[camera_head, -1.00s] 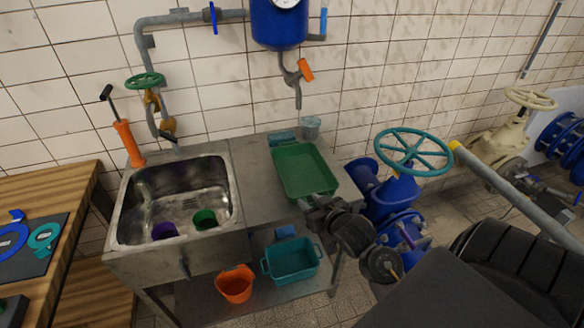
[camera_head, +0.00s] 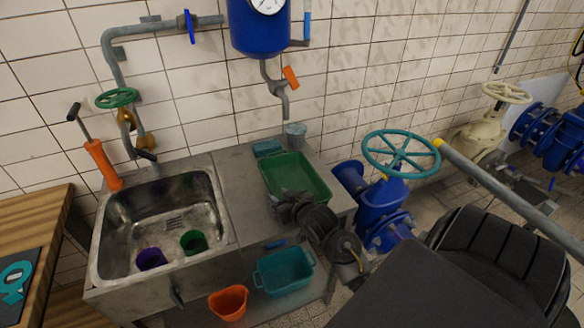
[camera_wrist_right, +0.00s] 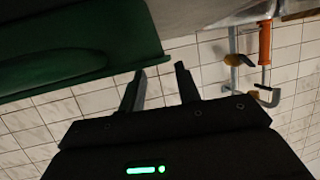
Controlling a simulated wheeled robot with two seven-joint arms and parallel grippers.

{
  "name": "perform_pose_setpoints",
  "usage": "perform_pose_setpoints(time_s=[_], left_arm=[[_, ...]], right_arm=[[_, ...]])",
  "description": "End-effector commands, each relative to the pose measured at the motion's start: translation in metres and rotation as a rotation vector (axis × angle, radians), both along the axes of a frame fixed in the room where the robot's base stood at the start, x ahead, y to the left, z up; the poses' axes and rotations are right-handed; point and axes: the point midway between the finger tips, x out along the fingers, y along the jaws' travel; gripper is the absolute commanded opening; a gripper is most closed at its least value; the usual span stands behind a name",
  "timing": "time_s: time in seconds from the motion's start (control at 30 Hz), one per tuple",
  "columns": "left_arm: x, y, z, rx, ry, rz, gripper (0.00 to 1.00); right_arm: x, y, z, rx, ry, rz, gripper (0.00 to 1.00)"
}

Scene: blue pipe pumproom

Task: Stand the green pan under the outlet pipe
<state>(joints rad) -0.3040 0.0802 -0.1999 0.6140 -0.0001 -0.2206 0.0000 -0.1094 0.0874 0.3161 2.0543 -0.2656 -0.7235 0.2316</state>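The green pan (camera_head: 290,172) lies flat on the steel counter right of the sink; it also shows in the right wrist view (camera_wrist_right: 60,50). The outlet pipe (camera_head: 285,108) hangs from the wall under the blue tank, its end above and behind the pan in the picture. My right gripper (camera_head: 279,204) is at the pan's near left corner and hides part of its near edge. In the right wrist view its two fingers (camera_wrist_right: 161,86) are apart with nothing seen between them, close to the pan's rim; contact cannot be told. My left gripper is out of view.
A grey cup (camera_head: 296,135) and a teal sponge-like block (camera_head: 267,148) stand behind the pan. The sink (camera_head: 205,190) holds a purple and a green cup. An orange bucket (camera_head: 229,303) and a teal tub (camera_head: 284,272) are below. A teal handwheel valve (camera_head: 400,155) stands at right.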

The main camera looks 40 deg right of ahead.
Motion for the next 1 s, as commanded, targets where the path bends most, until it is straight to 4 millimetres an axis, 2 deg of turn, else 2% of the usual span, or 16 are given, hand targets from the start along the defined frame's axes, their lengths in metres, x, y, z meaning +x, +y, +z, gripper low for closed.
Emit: perform_pose_setpoints(time_s=[0.17,0.5,0.77,1.0], left_arm=[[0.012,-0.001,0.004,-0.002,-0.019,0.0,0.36],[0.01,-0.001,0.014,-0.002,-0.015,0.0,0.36],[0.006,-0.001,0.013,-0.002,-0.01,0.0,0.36],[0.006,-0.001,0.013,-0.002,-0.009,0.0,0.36]], right_arm=[[0.005,-0.002,-0.001,0.001,0.0,-0.001,0.33],[0.043,-0.012,-0.018,0.002,0.001,-0.002,0.33],[0.046,-0.013,-0.02,-0.001,-0.001,-0.002,0.33],[0.046,-0.013,-0.02,-0.001,0.0,-0.002,0.04]])
